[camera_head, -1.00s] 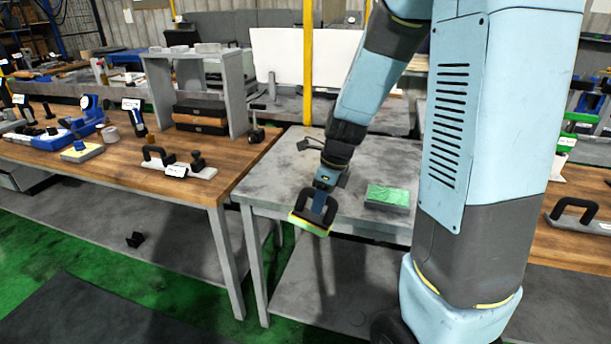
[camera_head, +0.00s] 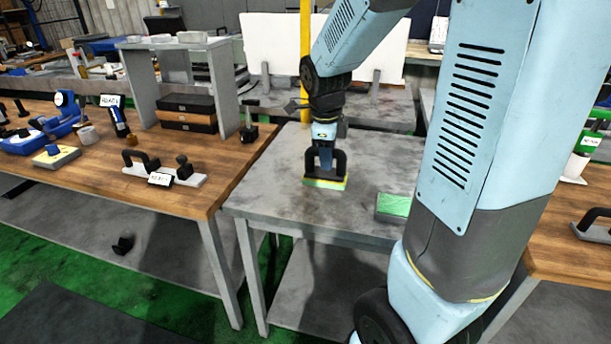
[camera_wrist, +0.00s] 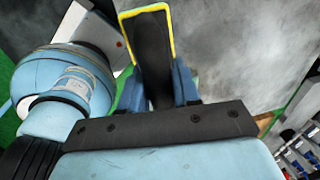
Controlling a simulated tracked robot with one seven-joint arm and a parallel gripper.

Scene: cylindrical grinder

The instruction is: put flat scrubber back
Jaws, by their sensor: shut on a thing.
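The flat scrubber (camera_head: 325,182) has a black loop handle above a thin pad with yellow and green edges. My gripper (camera_head: 325,152) is shut on its handle, with the pad facing down over the grey table (camera_head: 285,192). I cannot tell whether the pad touches the tabletop. In the wrist view the scrubber (camera_wrist: 150,45) shows as a dark body with a yellow rim, between the blue fingers of my gripper (camera_wrist: 158,85).
A green-topped block (camera_head: 394,206) lies to the right on the grey table, partly hidden by my arm. The wooden bench (camera_head: 90,175) at left carries a black-handled tool (camera_head: 140,163), a grey shelf (camera_head: 222,85) and several other tools. The grey tabletop's left part is clear.

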